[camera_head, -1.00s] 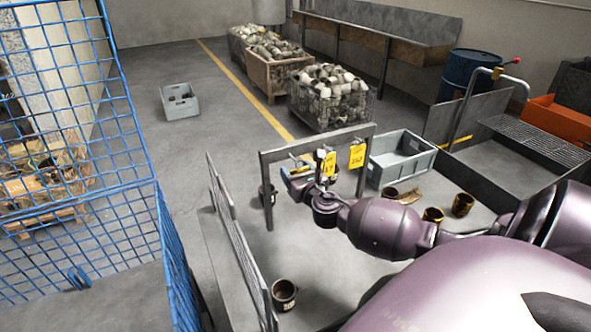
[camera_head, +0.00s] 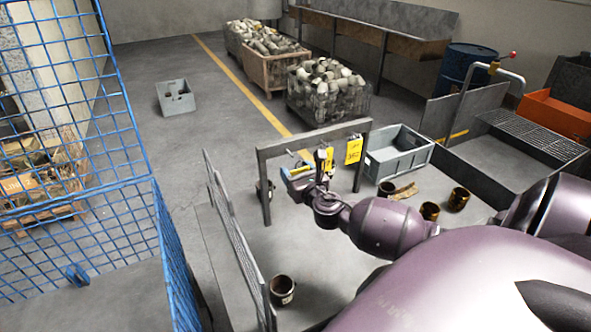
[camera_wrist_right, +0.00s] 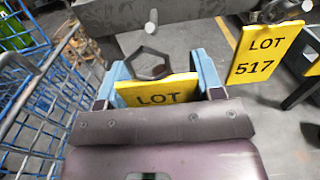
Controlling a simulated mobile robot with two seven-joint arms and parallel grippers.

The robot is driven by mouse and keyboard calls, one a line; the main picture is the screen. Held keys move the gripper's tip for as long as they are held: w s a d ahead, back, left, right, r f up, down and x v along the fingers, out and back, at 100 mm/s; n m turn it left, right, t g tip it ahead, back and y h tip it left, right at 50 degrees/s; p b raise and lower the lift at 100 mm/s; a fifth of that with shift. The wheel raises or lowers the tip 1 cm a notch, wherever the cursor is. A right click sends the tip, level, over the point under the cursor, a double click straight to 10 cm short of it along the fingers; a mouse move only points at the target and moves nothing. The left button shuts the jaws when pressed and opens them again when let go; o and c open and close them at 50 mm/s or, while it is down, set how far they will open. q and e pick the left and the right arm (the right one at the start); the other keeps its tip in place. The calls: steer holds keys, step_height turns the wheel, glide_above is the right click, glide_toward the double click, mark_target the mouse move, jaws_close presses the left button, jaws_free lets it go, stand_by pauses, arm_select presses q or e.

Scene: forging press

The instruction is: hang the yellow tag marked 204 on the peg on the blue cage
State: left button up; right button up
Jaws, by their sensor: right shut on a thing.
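My right gripper (camera_head: 292,172) is beside the dark rack in the head view. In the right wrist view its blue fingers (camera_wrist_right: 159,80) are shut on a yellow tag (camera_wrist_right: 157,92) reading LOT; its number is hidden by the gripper. A dark hexagonal ring (camera_wrist_right: 150,65) stands just beyond the tag. A second yellow tag, LOT 517 (camera_wrist_right: 262,55), hangs to the right. Two yellow tags (camera_head: 354,150) (camera_head: 325,160) show at the rack in the head view. The blue cage (camera_head: 120,215) is at the left; a small round blue fitting (camera_head: 77,274), possibly the peg, is on it. My left gripper is out of view.
The dark rack (camera_head: 265,190) is close around the gripper. A mesh panel (camera_head: 232,235) stands between it and the cage. Open floor lies behind the rack.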

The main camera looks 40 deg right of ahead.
steer(key=shift+s+a+f, duration=0.3)
steer(key=shift+s, duration=0.55)
steer(key=shift+s+a+f, duration=0.25)
steer(key=shift+s, duration=0.55)
steer(key=shift+s+a+f, duration=0.3)
steer(key=shift+s, duration=0.55)
steer(key=shift+s, duration=0.1)
